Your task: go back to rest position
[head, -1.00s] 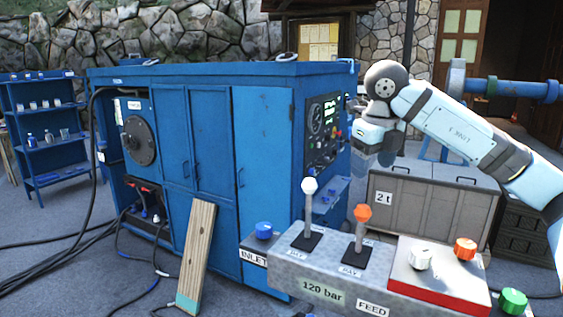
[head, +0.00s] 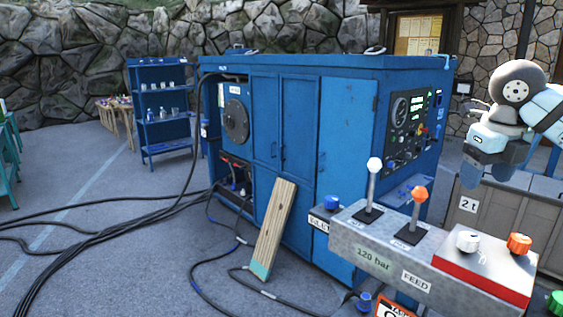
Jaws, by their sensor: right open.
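My right gripper (head: 488,172) shows at the right of the head view, at the end of my bent white and dark arm. It points downward and holds nothing that I can see. It hangs to the right of the blue cabinet's gauge panel (head: 410,125), apart from it in the picture, and above the grey box marked 2 t (head: 467,205). My left gripper is not in view.
A control console (head: 375,262) with two levers and coloured knobs stands in front. The blue cabinet (head: 345,150) fills the middle, with a plank (head: 273,230) leaning on it. Black cables (head: 110,222) lie on the floor at left. A blue shelf (head: 163,110) stands behind.

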